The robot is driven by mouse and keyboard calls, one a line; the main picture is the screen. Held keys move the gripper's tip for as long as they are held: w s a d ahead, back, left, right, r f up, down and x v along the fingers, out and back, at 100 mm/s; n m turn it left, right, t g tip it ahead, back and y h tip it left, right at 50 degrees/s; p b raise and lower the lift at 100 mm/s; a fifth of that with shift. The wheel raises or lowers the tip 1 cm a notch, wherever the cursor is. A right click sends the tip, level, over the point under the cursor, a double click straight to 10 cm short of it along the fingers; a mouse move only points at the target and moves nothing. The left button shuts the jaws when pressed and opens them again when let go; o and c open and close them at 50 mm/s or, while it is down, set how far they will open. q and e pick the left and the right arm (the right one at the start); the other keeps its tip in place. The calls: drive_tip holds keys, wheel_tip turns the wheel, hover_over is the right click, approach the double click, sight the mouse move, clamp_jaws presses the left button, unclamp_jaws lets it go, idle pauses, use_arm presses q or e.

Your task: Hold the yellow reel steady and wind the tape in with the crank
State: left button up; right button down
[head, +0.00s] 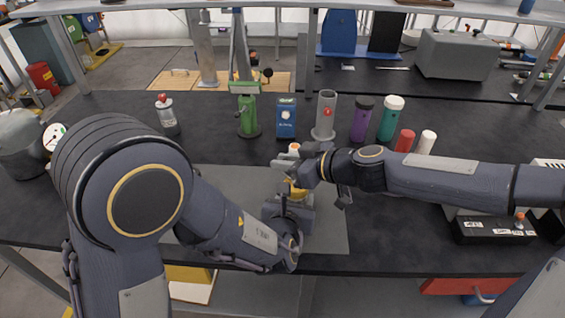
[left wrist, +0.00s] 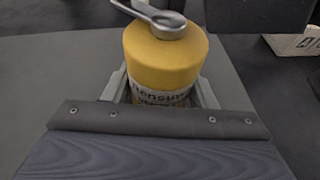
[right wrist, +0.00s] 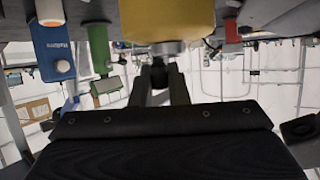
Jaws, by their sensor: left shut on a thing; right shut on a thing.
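The yellow reel (left wrist: 166,62) stands on the grey mat (head: 335,220), a silver crank (left wrist: 160,18) on its top and a printed label band low on its side. In the head view the reel (head: 298,192) is mostly hidden behind my arms. My left gripper (left wrist: 165,88) is shut around the reel's lower body, one finger on each side. My right gripper (right wrist: 160,75) is shut on the dark crank knob (right wrist: 159,66), beside the reel's top. In the right wrist view the reel (right wrist: 167,20) fills the top middle.
Behind the mat stand a green device (head: 248,115), a blue box (head: 286,118), a grey cylinder (head: 325,115), a purple bottle (head: 361,118) and a teal bottle (head: 390,118). A dark box with switches (head: 492,229) sits at right. The mat's right part is clear.

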drive_tip(key=shift+w+d+m+t+h, duration=0.15)
drive_tip(key=shift+d+m+t+h, duration=0.1)
drive_tip(key=shift+m+t+h, duration=0.5)
drive_tip(key=shift+w+d+m+t+h, duration=0.2)
drive_tip(key=shift+m+t+h, duration=0.3)
drive_tip(key=shift+m, duration=0.35)
drive_tip(key=c, duration=1.4)
unclamp_jaws()
drive_tip(key=v, duration=0.6)
drive_tip(key=shift+w+d+f, duration=0.1)
drive_tip(key=shift+v, duration=0.8)
